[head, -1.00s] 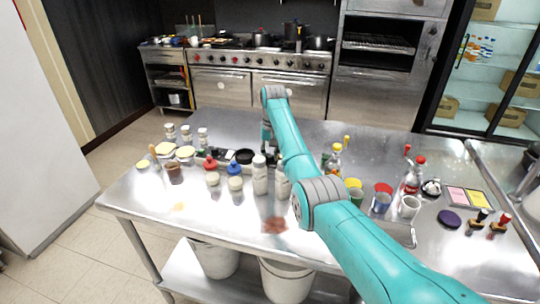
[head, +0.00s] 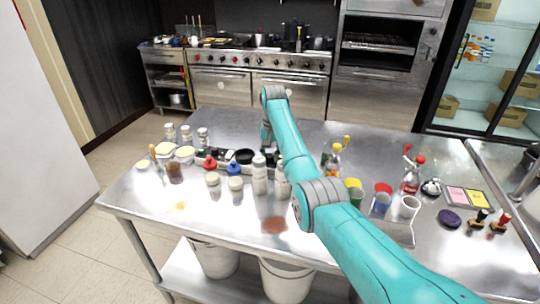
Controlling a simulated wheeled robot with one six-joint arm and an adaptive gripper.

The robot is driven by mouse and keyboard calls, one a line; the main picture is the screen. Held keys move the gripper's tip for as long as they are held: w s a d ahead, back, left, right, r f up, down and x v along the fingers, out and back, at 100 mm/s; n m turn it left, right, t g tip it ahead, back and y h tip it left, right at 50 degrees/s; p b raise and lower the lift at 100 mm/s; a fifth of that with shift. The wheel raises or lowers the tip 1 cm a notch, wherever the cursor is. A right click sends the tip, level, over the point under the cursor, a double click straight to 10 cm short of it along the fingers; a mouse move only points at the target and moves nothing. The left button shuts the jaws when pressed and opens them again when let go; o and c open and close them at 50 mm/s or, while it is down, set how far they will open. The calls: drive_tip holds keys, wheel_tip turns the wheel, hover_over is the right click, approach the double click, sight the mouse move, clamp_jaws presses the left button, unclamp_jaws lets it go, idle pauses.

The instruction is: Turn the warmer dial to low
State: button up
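No warmer dial can be made out for certain in the head view. A low dark-and-silver object with a round black top (head: 245,156) sits on the steel table among the jars, left of my wrist; I cannot tell whether it is the warmer. My teal arm reaches from the lower right over the table, its wrist bent downward. My gripper (head: 269,157) points down at the table's middle, beside that object. It is small, dark and largely hidden by bottles and the arm, so its fingers and anything between them cannot be made out.
White bottles (head: 260,175) and jars crowd the table left of my arm. Cups (head: 381,201), a red-capped bottle (head: 412,177) and a purple disc (head: 450,218) stand to the right. A stove with knobs (head: 262,61) is behind. The table's back strip is mostly clear.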

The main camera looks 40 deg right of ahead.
sight(271, 155)
drive_tip(key=shift+o, duration=1)
drive_tip(key=shift+s+d+r, duration=0.1)
drive_tip(key=shift+d+r, duration=0.05)
drive_tip(key=shift+r, duration=3.6)
